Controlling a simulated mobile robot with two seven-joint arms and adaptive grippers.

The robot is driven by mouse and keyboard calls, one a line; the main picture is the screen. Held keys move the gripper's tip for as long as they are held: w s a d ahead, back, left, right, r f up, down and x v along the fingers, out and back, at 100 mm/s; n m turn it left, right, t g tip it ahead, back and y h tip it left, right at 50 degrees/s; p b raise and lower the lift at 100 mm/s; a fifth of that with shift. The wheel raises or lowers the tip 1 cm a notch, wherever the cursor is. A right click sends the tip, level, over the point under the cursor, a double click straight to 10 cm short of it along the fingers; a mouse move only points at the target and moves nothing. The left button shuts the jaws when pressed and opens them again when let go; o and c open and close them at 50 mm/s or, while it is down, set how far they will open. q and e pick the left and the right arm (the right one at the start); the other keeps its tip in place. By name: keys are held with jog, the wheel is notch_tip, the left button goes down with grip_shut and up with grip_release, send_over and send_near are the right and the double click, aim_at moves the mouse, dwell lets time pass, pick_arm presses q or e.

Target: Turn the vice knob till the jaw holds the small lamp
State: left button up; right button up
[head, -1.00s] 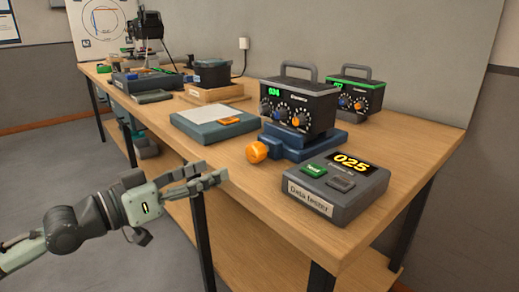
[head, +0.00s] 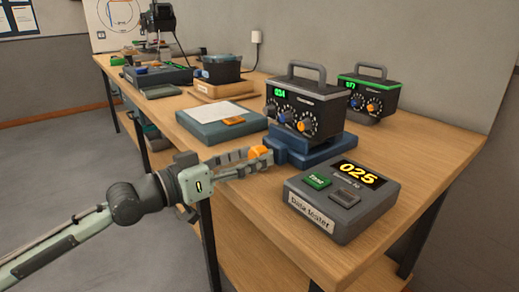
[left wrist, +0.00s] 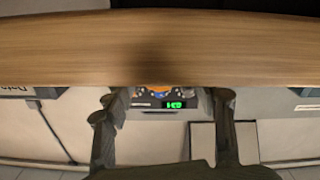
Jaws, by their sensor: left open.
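The orange vice knob (head: 259,153) sticks out toward the front from the low blue vice (head: 310,158). A black box with dials, a handle and a green display (head: 300,108) stands on the vice. My left gripper (head: 262,160) is open at the knob, its fingers beside it and partly covering it; I cannot tell if they touch it. In the left wrist view its two fingers (left wrist: 165,108) stand wide apart, with the green display between them. I cannot make out a small lamp or the vice jaw. My right gripper is not in view.
A grey tester (head: 340,203) reading 025 sits at the table's near right. A flat grey-blue pad (head: 220,122) lies left of the vice. A second dial box (head: 368,97) stands behind. The wooden table (head: 425,160) has bare room at right.

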pick_arm(q)
jog(key=shift+x, duration=1.2)
jog(key=c, duration=1.2)
